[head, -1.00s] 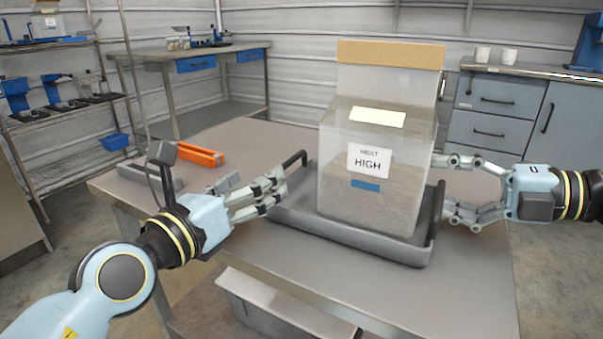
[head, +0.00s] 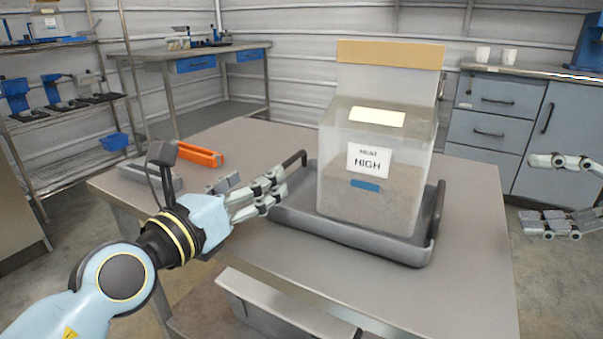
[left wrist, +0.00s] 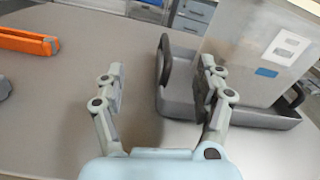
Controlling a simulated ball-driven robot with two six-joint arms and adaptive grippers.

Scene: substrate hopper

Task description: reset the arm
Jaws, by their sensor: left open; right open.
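My left gripper (head: 277,189) is open and empty at the left end of the grey tray, by its dark handle. My right gripper (head: 562,190) is open and empty at the right edge of the head view, clear of the table. Only its fingers show there. The clear hopper (head: 345,205), labelled HIGH and partly filled with brown substrate, stands upright in the grey tray (head: 345,237). It also shows in the left wrist view (left wrist: 245,40).
An orange object (head: 200,155) and grey pieces lie on the table (head: 255,140) at the left. A grey bin (head: 285,305) sits low under the table's front. Shelving stands at the left, drawers (head: 500,130) at the back right. The table's right part is clear.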

